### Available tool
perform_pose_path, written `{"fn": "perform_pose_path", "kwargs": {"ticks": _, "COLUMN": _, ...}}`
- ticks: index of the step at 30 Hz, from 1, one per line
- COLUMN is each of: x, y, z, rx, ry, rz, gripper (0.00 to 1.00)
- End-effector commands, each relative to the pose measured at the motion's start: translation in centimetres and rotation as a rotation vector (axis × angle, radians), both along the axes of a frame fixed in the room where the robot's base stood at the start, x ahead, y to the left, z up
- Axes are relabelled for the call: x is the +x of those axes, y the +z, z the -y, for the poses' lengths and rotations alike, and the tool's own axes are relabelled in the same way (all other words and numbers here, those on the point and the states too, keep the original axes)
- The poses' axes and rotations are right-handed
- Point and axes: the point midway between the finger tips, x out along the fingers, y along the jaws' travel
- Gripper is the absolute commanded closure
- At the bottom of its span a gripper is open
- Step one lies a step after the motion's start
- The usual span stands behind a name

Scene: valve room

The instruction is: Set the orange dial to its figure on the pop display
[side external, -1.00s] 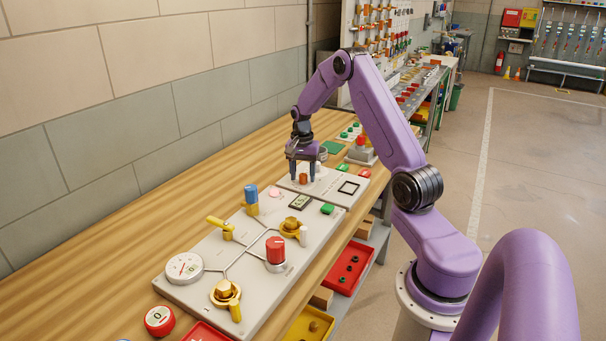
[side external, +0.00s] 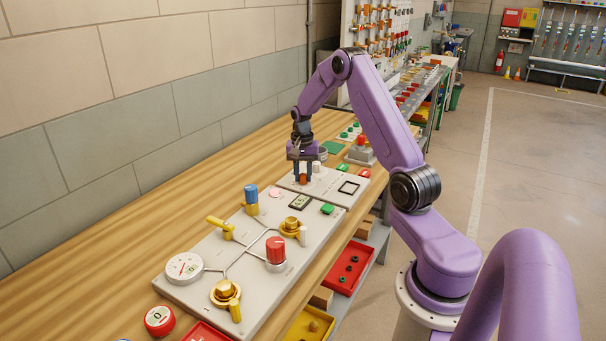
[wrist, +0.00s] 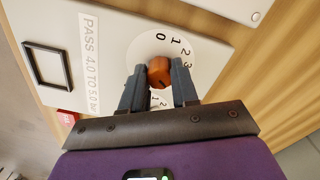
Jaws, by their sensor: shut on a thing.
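The orange dial (wrist: 160,70) sits on a white round scale (wrist: 148,45) in the wrist view, with the figures 0, 1, 2 and 3 showing around it. My gripper (wrist: 160,84) has one dark finger on each side of the dial and is shut on it. In the side external view the dial (side external: 303,180) shows low between the fingers of my gripper (side external: 303,176), on the far pale panel. Part of the scale is hidden by the fingers.
A black square frame (wrist: 47,66) and a label starting "PASS 4.0 TO 5.0" (wrist: 91,72) lie beside the scale. The near panel carries a gauge (side external: 184,268), a red knob (side external: 275,249) and a blue knob (side external: 251,194). Bare wood (side external: 150,215) lies along the wall.

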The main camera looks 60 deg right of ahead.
Motion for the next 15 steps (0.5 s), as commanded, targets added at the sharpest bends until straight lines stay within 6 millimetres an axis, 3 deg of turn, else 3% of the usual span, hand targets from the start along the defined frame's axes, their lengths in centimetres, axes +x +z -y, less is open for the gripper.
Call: {"fn": "perform_pose_path", "kwargs": {"ticks": 15, "x": 0.00, "y": 0.06, "z": 0.00, "rx": 0.000, "ry": 0.315, "rz": 0.000, "gripper": 1.00}}
